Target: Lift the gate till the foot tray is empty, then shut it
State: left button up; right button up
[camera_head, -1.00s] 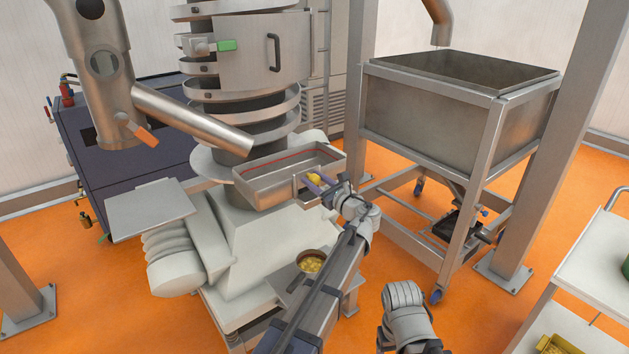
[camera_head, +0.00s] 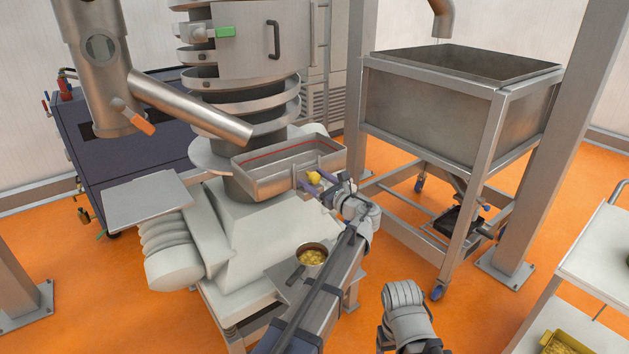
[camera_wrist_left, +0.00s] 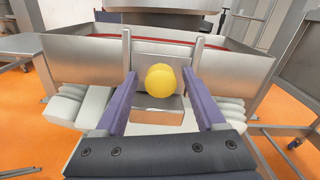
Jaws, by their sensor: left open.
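The foot tray (camera_head: 262,183) is an open metal box with a red line inside its wall, at the middle of the head view. The visible part of its floor looks bare. The gate (camera_wrist_left: 158,53) is a grey plate between two upright guides on the tray's near wall, with a round yellow knob (camera_wrist_left: 161,80). The knob also shows in the head view (camera_head: 314,178). My left gripper (camera_head: 320,187) is open, its purple fingers either side of the knob, with gaps visible in the wrist view (camera_wrist_left: 162,88). Only part of my right arm shows; its gripper is out of view.
A metal pan (camera_head: 312,256) with yellow pieces stands below the tray. A slanted metal pipe (camera_head: 192,108) ends above the tray's left. A framed hopper (camera_head: 430,105) stands to the right. A white trolley (camera_head: 597,258) is at the far right.

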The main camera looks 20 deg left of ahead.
pick_arm(q)
jog(key=v, duration=0.7)
jog(key=shift+s+d, duration=0.3)
